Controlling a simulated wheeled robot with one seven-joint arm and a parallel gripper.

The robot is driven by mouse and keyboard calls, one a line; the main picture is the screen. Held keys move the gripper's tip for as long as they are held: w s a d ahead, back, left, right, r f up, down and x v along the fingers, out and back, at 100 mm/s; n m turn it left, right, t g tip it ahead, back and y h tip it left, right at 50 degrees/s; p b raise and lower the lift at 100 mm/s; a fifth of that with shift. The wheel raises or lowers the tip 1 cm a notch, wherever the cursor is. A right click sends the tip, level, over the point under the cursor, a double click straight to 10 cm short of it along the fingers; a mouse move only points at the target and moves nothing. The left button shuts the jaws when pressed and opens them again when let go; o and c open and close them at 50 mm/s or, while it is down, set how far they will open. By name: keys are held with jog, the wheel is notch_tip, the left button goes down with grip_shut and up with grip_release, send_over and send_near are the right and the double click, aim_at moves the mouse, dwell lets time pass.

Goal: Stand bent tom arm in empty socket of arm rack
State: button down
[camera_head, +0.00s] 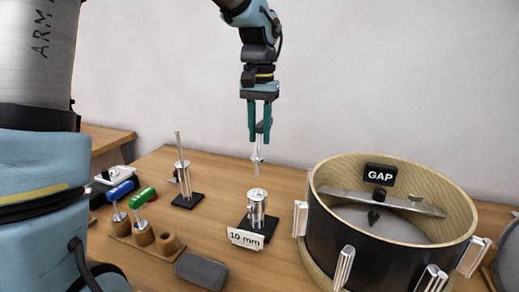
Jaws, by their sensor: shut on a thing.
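My gripper (260,131) hangs high above the table, shut on a thin silvery metal piece (257,160) that points down, with a small wider part near its lower end. It is small in view, so I cannot tell its bend. Below it, apart from it, a shiny metal cylinder (257,205) stands on a black base. To the left, another black base (187,201) holds an upright metal rod (180,150). I cannot tell for sure which stand is the arm rack, or see an empty socket in these two.
A "10 mm" sign (245,238) stands in front of the cylinder. A wooden holder (168,243) with blue and green handled tools and a grey pad (201,271) lie front left.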

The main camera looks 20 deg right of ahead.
jog(key=shift+r+p, duration=2.25)
jog(key=shift+r, duration=0.65)
jog(key=shift+f, duration=0.15)
